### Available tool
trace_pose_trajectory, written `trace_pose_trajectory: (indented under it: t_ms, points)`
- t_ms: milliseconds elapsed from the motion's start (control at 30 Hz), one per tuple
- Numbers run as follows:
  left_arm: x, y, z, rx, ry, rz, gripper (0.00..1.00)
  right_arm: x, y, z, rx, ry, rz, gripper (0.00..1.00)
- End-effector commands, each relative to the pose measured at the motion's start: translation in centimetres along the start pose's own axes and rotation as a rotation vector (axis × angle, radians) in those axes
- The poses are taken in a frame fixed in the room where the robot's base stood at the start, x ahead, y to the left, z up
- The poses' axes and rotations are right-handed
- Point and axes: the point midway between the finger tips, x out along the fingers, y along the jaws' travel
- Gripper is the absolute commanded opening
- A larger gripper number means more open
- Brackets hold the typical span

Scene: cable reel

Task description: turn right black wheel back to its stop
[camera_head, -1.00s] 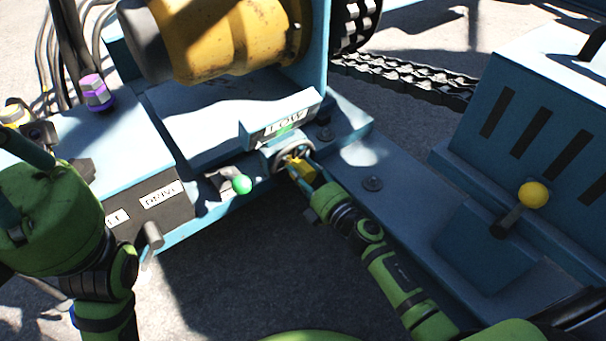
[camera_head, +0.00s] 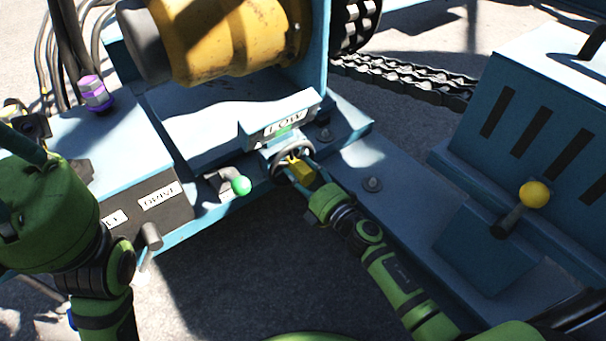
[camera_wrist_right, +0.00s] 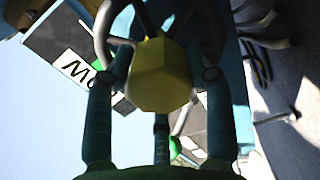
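The black wheel (camera_head: 281,158) sits on the front of the blue frame, just below the LOW sign (camera_head: 284,122). My right gripper (camera_head: 302,170) is at this wheel, with a yellow faceted block between its fingers. In the right wrist view, the yellow block (camera_wrist_right: 160,75) covers the middle of the wheel, and grey rim arcs (camera_wrist_right: 104,30) show beyond it. The fingers of my right gripper (camera_wrist_right: 160,85) stand on both sides of the block. Their tips are partly hidden, so contact is unclear. My left gripper (camera_head: 18,150) is at the left edge, partly cut off.
A green-knobbed lever (camera_head: 241,186) stands close left of the wheel. A yellow-knobbed lever (camera_head: 532,195) is on the blue box at right. A purple-capped part (camera_head: 96,93) is at upper left. The yellow drum (camera_head: 225,40) and a chain (camera_head: 410,78) lie behind.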

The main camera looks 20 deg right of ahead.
Motion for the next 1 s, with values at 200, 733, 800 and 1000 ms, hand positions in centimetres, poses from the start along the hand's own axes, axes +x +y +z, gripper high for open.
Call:
trace_pose_trajectory:
  t_ms: [200,733,800,1000]
  points:
    - [-0.1,0.0,0.1,0.000,-0.005,0.003,0.00,0.1,0.2,-0.6,0.003,0.014,0.006,0.77]
    - [-0.2,0.0,0.1,0.001,-0.008,0.001,0.00,-5.5,-0.2,-0.4,0.004,0.011,-0.002,0.77]
    - [-0.2,0.0,0.1,0.001,-0.008,0.001,0.00,-6.9,-0.1,-0.5,0.004,0.011,-0.001,0.77]
    - [-0.2,0.0,0.1,0.000,-0.007,0.001,0.00,-10.3,0.0,-0.5,0.005,0.013,0.002,0.77]
